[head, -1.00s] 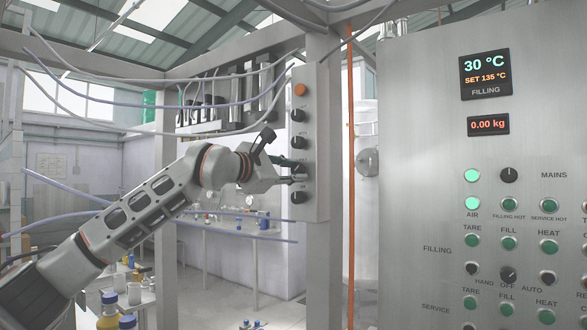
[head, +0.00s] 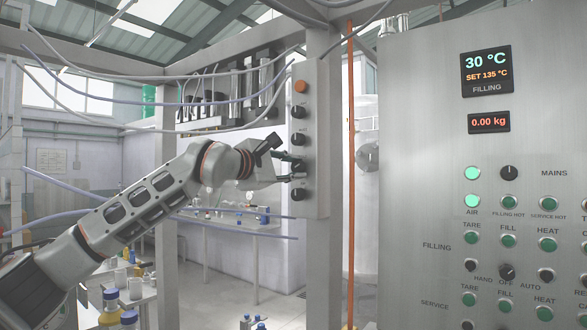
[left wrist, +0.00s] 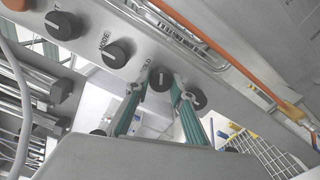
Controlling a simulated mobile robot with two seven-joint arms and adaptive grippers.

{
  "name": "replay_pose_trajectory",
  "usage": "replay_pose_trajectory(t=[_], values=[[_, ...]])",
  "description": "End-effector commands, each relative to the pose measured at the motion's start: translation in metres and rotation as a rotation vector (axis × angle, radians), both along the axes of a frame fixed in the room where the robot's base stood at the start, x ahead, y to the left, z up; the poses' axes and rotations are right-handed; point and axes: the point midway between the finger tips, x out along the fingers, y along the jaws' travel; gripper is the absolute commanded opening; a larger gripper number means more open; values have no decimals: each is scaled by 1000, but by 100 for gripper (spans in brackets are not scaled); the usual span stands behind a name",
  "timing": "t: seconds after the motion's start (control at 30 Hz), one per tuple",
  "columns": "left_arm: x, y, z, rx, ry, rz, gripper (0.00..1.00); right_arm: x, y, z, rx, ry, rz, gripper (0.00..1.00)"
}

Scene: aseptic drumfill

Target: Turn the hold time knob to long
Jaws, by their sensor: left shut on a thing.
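The grey control panel (head: 311,130) on the post carries a column of black knobs. My left gripper (head: 291,168) is at the third knob from the top (head: 299,165), its fingers reaching in from the left. In the left wrist view, the two green-padded fingertips (left wrist: 163,84) stand on either side of that black knob (left wrist: 159,78) and are shut on it. My right gripper is not in view.
The lowest knob (left wrist: 198,98) sits close beside one fingertip. The knob marked MODE (left wrist: 117,53) is on the other side. An orange button (head: 300,87) tops the panel. A large steel cabinet (head: 415,180) stands at right, and loose hoses (head: 100,78) cross at left.

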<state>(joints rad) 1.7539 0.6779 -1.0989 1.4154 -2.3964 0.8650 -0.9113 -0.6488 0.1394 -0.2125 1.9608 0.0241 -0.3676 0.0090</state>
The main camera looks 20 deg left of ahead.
Motion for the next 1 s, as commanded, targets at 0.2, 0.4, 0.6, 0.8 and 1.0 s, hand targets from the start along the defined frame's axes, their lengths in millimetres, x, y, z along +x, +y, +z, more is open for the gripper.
replay_pose_trajectory(t=[0.2, 0.4, 0.6, 0.8, 1.0], values=[[0, -1, -1, 1, 1, -2, 40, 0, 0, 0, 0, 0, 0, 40], [0, 0, 0, 0, 1, 0, 40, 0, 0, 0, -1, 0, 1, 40], [-9, 4, 0, 0, -1, 0, 40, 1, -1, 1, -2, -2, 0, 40], [-42, 17, 1, 1, -1, 0, 40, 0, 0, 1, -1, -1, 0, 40], [-80, 31, 2, 1, 0, 0, 40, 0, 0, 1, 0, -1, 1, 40]])
